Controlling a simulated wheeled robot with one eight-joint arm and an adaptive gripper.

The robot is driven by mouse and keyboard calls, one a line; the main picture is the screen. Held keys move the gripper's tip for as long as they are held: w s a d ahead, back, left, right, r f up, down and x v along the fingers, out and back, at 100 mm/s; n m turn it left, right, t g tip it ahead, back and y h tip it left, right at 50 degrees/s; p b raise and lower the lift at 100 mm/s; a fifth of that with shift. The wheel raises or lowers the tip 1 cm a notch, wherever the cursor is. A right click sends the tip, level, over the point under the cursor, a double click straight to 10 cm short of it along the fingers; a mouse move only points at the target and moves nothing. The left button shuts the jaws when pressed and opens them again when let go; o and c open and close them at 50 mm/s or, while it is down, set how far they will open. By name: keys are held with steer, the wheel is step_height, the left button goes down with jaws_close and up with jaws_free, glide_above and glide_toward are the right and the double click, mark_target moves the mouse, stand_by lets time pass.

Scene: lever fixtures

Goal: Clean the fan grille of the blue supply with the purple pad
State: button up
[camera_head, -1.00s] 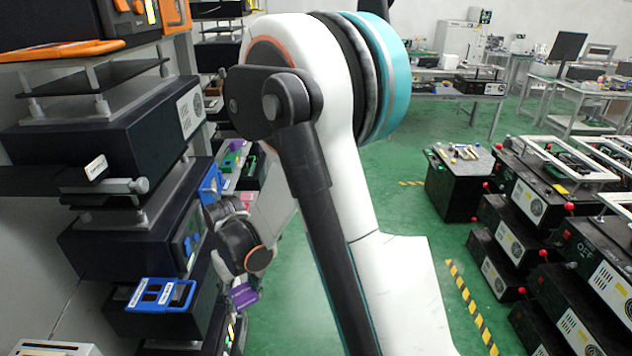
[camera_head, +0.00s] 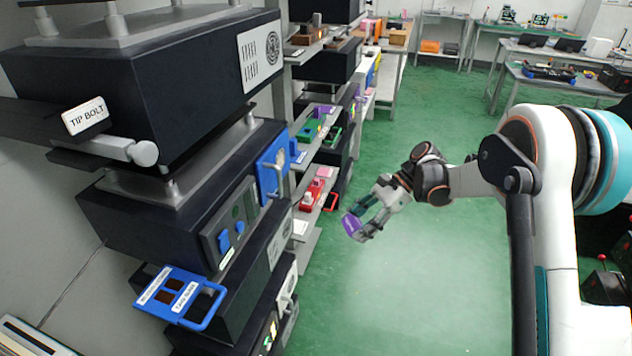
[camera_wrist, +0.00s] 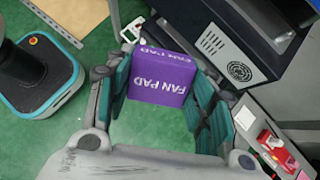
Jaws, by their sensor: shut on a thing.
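My gripper (camera_head: 362,226) is shut on the purple pad (camera_head: 353,226), out over the green floor, right of the shelves and apart from them. In the wrist view the pad (camera_wrist: 162,76), marked "FAN PAD", sits between the two teal-lined fingers (camera_wrist: 160,95). A black unit with a blue handle (camera_head: 272,165) stands on the left shelving; it may be the blue supply. A round fan grille (camera_head: 273,47) on a white plate shows on the black unit above it. The wrist view shows a grille (camera_wrist: 239,71) beyond the pad; I cannot tell which unit carries it.
A blue tray (camera_head: 178,297) with labels juts from the left shelving. A "TIP BOLT" label (camera_head: 86,115) hangs near a grey rod. Red items (camera_head: 312,192) and green items lie on shelves behind. The floor (camera_head: 420,270) around my gripper is clear.

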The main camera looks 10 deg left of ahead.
mark_target(285, 155)
steer(key=w+a+r+m+t+y+b, duration=0.1)
steer(key=w+a+r+m+t+y, duration=0.1)
steer(key=a, duration=0.4)
steer(key=w+a+r+m+t+y+b, duration=0.1)
steer(key=w+a+r+m+t+y, duration=0.1)
steer(key=a, duration=0.5)
steer(key=w+a+r+m+t+y, duration=0.2)
steer(key=a+r+m+y, duration=0.1)
steer(key=a+y, duration=0.3)
steer(key=shift+w+a+r+b, duration=0.4)
steer(key=shift+a+r, duration=0.15)
steer(key=shift+r, duration=0.25)
steer(key=shift+w+a, duration=0.1)
steer(key=shift+a, duration=0.85)
steer(key=shift+w+d+b, duration=0.15)
steer(key=shift+w+b, duration=0.15)
steer(key=shift+w, duration=1.65)
steer(key=shift+w+d+b, duration=0.15)
steer(key=shift+w+b, duration=0.1)
steer(key=shift+w, duration=1.7)
steer(key=shift+s, duration=0.1)
